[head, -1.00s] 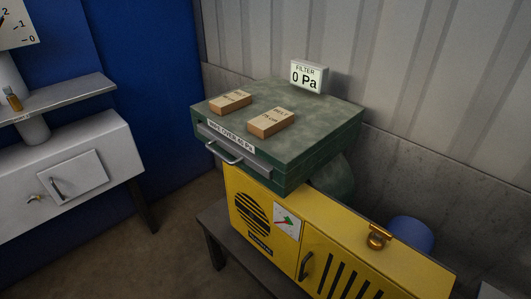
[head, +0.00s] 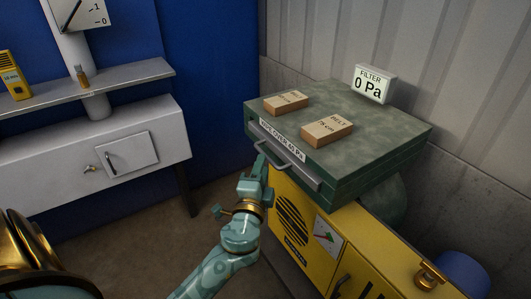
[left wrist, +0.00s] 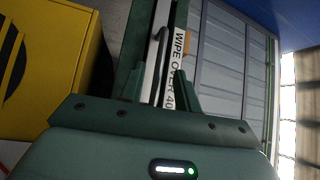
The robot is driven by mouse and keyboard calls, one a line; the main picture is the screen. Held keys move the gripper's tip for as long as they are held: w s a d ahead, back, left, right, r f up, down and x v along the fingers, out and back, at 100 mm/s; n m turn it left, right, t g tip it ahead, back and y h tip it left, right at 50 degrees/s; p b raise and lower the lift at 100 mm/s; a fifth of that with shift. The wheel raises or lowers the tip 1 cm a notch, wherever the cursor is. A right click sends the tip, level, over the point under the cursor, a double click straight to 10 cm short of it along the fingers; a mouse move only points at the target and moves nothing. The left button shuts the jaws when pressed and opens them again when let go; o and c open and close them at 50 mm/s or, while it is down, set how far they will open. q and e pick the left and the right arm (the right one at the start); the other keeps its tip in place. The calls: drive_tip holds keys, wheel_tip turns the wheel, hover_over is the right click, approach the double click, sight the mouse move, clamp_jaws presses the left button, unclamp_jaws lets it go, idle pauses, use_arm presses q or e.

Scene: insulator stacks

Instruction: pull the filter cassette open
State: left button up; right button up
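The filter cassette's grey front (head: 312,180), with a "WIPE OVER" label and a bar handle (head: 285,157), sits in the front of a dark green box (head: 375,145). The cassette looks shut. My left gripper (head: 262,165) is at the left end of the handle. In the left wrist view its two fingers (left wrist: 159,80) are apart, and the dark handle bar (left wrist: 158,48) shows between them. I cannot tell whether the fingers touch it. A gauge (head: 374,84) on the box reads "FILTER 0 Pa". My right gripper is not in view.
Two tan blocks (head: 327,131) lie on the box's top. The box stands on a yellow cabinet (head: 305,222) with a slotted grille. A grey cabinet and shelf (head: 120,80) stand at the left. Open floor lies between them.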

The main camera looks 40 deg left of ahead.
use_arm(q)
drive_tip(key=x, duration=0.5)
drive_tip(key=shift+f, duration=0.1)
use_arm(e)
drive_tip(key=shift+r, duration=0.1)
use_arm(q)
clamp_jaws()
